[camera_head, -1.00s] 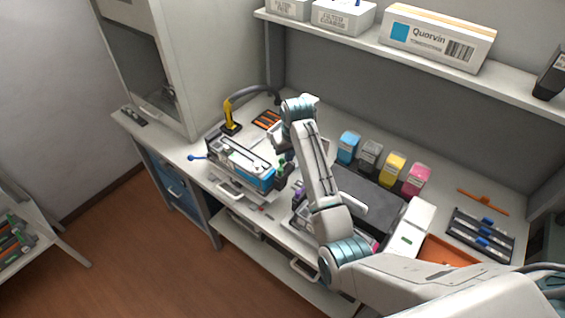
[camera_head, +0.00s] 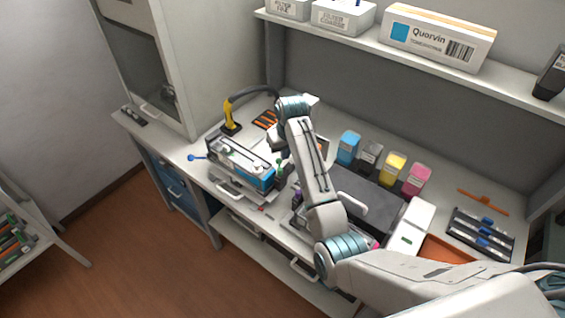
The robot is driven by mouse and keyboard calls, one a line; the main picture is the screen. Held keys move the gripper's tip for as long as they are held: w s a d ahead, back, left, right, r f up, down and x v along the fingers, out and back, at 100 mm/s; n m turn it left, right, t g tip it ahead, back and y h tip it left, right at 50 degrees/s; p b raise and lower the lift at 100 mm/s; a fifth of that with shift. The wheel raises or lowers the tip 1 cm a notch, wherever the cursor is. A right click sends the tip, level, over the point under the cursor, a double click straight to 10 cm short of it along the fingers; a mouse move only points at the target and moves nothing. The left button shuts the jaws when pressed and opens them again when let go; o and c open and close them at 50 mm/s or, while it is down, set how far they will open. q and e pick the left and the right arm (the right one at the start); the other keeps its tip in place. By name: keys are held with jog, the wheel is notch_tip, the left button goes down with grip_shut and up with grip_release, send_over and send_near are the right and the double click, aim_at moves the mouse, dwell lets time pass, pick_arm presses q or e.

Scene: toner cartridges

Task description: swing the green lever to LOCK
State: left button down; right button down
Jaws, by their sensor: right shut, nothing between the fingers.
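The cartridge unit (camera_head: 238,163), a grey box with a blue front end, stands on the bench left of centre. A small green part (camera_head: 280,163), apparently the green lever, shows at its right end. My right gripper (camera_head: 281,151) points down just above and behind this part. It is shut and small in view, with its fingertips partly hidden by the wrist and arm. I cannot tell whether it touches the lever. The LOCK mark cannot be read. My left gripper is out of view.
Blue, grey, yellow and magenta toner bottles (camera_head: 393,168) stand behind a dark flat machine (camera_head: 368,195) to the right. A yellow-handled hose tool (camera_head: 229,117) stands behind the unit. A shelf (camera_head: 380,50) with boxes hangs above.

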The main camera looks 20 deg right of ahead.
jog(key=shift+w+a, duration=0.35)
jog(key=shift+a, duration=0.35)
dwell(0.6)
jog(key=shift+w+a, duration=0.1)
jog(key=shift+a, duration=0.35)
dwell(0.4)
jog(key=shift+a, duration=0.6)
dwell(0.3)
notch_tip(320, 180, up, 7)
dwell(0.8)
dwell(0.4)
